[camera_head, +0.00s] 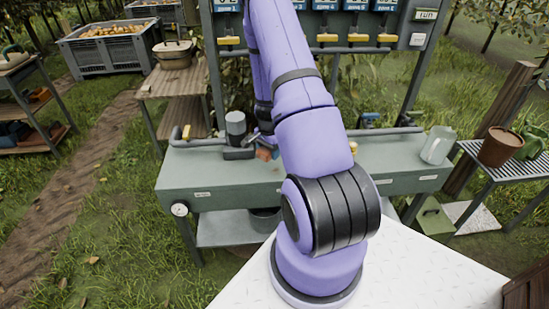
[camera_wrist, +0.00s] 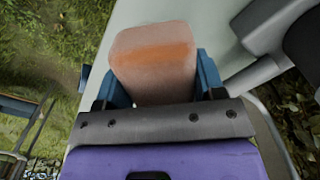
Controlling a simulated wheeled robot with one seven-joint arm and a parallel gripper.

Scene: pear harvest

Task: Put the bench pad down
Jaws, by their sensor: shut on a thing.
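The bench pad, a pinkish block with an orange band, fills the upper middle of the wrist view (camera_wrist: 152,48). My gripper (camera_wrist: 155,84) is shut on it, one blue finger on each side. In the head view the pad is a small reddish-orange patch (camera_head: 264,154), low over or at the grey-green bench (camera_head: 228,173), left of my arm. My gripper there is small and partly hidden by my arm. I cannot tell whether the pad touches the bench top.
A grey cylinder (camera_head: 236,124) and a dark block (camera_head: 238,154) stand close left of the pad. A clear jug (camera_head: 437,146) stands at the bench's right end. A rack of blue panels (camera_head: 325,24) rises behind. The bench's front left is clear.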

